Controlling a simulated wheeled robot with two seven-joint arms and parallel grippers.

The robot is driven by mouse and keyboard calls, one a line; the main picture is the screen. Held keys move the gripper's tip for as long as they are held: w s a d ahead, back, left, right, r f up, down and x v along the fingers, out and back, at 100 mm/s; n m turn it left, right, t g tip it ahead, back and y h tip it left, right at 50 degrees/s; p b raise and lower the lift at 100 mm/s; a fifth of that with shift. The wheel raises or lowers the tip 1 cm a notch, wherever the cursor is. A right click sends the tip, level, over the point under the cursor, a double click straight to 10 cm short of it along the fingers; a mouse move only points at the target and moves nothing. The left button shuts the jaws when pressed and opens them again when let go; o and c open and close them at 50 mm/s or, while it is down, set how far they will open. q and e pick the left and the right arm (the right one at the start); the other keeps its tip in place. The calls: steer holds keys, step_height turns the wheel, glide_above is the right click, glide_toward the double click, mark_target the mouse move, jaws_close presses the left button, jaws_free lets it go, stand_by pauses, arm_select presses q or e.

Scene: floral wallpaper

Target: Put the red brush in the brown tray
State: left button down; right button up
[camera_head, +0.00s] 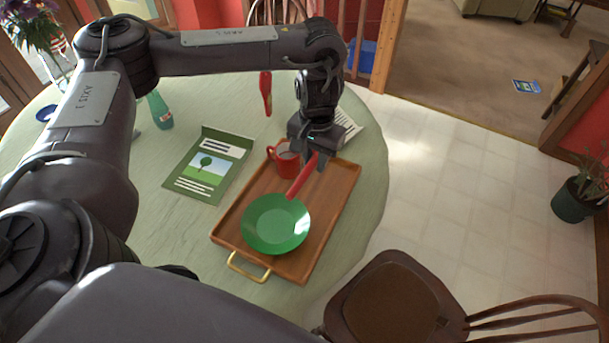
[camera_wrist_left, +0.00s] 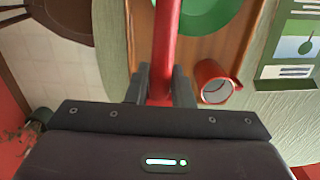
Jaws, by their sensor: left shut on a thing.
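The red brush (camera_head: 301,179) is held in my left gripper (camera_head: 316,160), which is shut on its upper part. The brush slants down toward the green dish (camera_head: 270,225), and its lower end overlaps the dish's rim in the head view. In the left wrist view, the brush (camera_wrist_left: 164,45) runs from between the fingers (camera_wrist_left: 160,85) and out at the top, crossing in front of the dish (camera_wrist_left: 205,15). I cannot tell whether it touches anything below. The brown tray (camera_head: 337,205) lies on the table under the gripper. My right gripper is not in view.
A red mug (camera_head: 284,160) stands at the tray's far left, close to the gripper. A green booklet (camera_head: 205,168) lies left of the tray. A green bottle (camera_head: 160,111) and another long red thing (camera_head: 266,92) are farther back. A brown chair (camera_head: 395,303) stands at the near right.

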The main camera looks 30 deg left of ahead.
arm_select(q)
steer(key=b, duration=0.2)
glide_toward(315, 212)
steer(key=f+b, duration=0.1)
steer(key=b, duration=0.2)
steer(key=shift+s+f, duration=0.15)
steer(key=shift+f, duration=0.7)
step_height(315, 212, down, 3)
steer(key=shift+f+b, duration=0.25)
steer(key=shift+b, duration=0.9)
steer(key=c, duration=1.3)
jaws_free()
steer(key=shift+r, duration=0.1)
steer(key=shift+r, duration=0.1)
step_height(315, 212, up, 12)
steer(key=p, duration=0.5)
